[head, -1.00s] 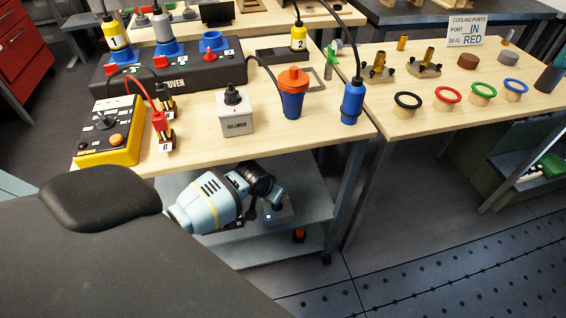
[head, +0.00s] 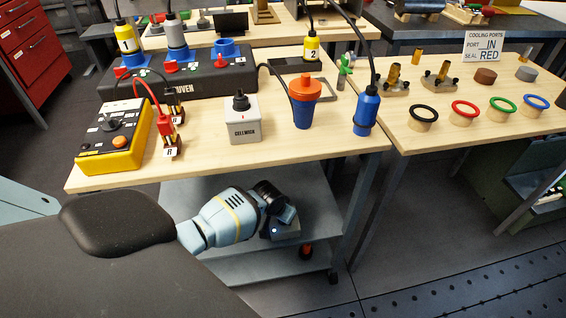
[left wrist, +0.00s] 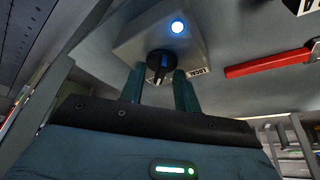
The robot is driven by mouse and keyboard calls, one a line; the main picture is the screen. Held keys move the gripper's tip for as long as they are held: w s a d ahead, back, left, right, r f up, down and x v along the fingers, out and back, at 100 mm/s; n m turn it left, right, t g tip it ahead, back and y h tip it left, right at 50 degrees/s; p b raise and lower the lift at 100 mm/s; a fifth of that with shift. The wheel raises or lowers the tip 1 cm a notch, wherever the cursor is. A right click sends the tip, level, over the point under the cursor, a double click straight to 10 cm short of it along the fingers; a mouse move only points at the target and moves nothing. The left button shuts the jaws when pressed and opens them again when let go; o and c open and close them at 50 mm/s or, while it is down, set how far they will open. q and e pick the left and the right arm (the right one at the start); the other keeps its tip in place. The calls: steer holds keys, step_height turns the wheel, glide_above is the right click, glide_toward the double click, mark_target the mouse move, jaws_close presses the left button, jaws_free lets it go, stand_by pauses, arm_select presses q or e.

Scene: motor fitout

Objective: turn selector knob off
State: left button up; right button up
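A grey box (left wrist: 205,38) with a glowing blue light and a black selector knob (left wrist: 160,62) fills the upper middle of the left wrist view. In the head view my left gripper (head: 274,198) reaches over the box from the left. My right gripper is not in view.
On the table above stand a second grey box (head: 243,126) with a black knob, a yellow control box (head: 112,140), and an orange-blue cup (head: 305,103). A red-handled thing (left wrist: 268,64) lies right of the box in the wrist view. The shelf (head: 235,268) has free room in front.

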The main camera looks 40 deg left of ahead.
arm_select(q)
jaws_close()
